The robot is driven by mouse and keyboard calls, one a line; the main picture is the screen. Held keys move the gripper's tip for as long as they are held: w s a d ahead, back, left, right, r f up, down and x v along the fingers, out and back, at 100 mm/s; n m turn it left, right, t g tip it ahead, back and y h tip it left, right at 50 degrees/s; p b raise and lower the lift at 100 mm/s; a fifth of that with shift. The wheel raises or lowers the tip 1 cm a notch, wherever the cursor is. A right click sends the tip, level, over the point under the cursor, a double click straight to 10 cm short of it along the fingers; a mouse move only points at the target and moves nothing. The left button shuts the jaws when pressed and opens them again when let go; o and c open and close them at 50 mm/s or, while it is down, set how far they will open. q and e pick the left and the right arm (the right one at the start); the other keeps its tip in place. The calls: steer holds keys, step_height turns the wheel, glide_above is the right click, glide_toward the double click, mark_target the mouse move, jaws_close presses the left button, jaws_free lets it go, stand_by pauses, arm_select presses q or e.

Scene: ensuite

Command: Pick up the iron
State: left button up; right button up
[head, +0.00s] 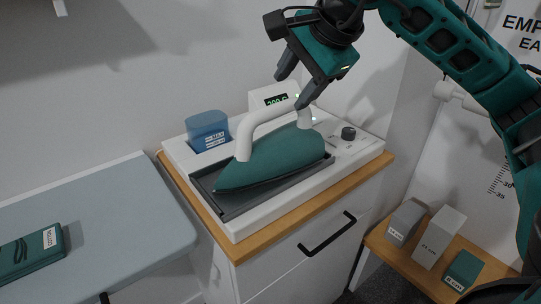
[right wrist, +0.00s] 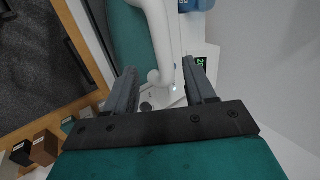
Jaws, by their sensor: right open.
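A green iron (head: 272,162) with a white arched handle (head: 262,118) lies on a dark tray in a white station on top of a cabinet. My right gripper (head: 294,90) is open above the rear end of the handle, its fingers pointing down. In the right wrist view the handle (right wrist: 158,40) runs up from between the open fingers of the gripper (right wrist: 165,85), and the green iron body (right wrist: 127,40) shows to its left. I cannot tell whether a finger touches the handle. My left gripper is not in view.
A blue water tank (head: 207,131) and a display (head: 275,99) stand at the back of the white station (head: 240,229). Several small blocks stand on a wooden shelf (head: 400,262) at the lower right.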

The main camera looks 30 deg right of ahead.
mark_target(275, 106)
steer(key=x, duration=0.9)
steer(key=shift+w+a, duration=0.2)
steer(key=shift+a, duration=0.05)
steer(key=shift+c, duration=0.3)
steer(key=shift+r, duration=0.1)
jaws_close()
stand_by(0.5)
steer(key=shift+w+r, duration=0.1)
steer(key=shift+r, duration=0.05)
